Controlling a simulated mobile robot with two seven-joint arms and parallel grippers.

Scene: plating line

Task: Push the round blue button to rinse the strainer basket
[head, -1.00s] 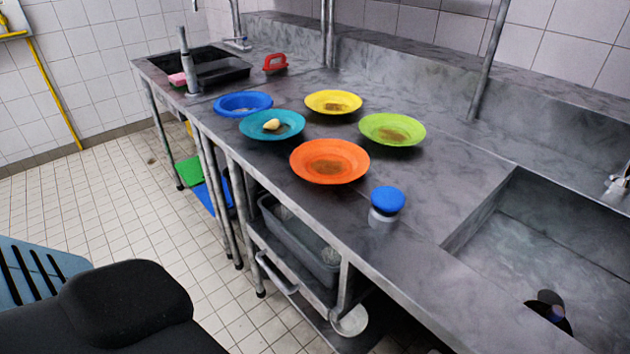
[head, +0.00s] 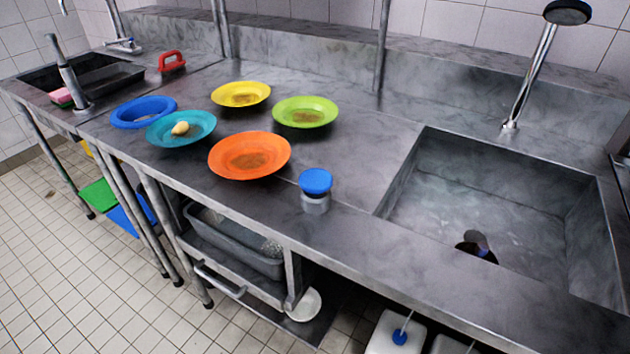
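The round blue button (head: 316,181) sits on a short grey cylindrical base on the metal counter, just left of the sink basin (head: 420,205). Its blue top is domed and stands up above the base. In the basin floor is a dark round opening (head: 477,248) with a small bluish spot inside. I cannot tell whether a strainer basket is in it. Neither of my grippers is in view.
A shower head (head: 567,13) on a metal pipe rises behind the basin. A grey tub (head: 235,245) is below.

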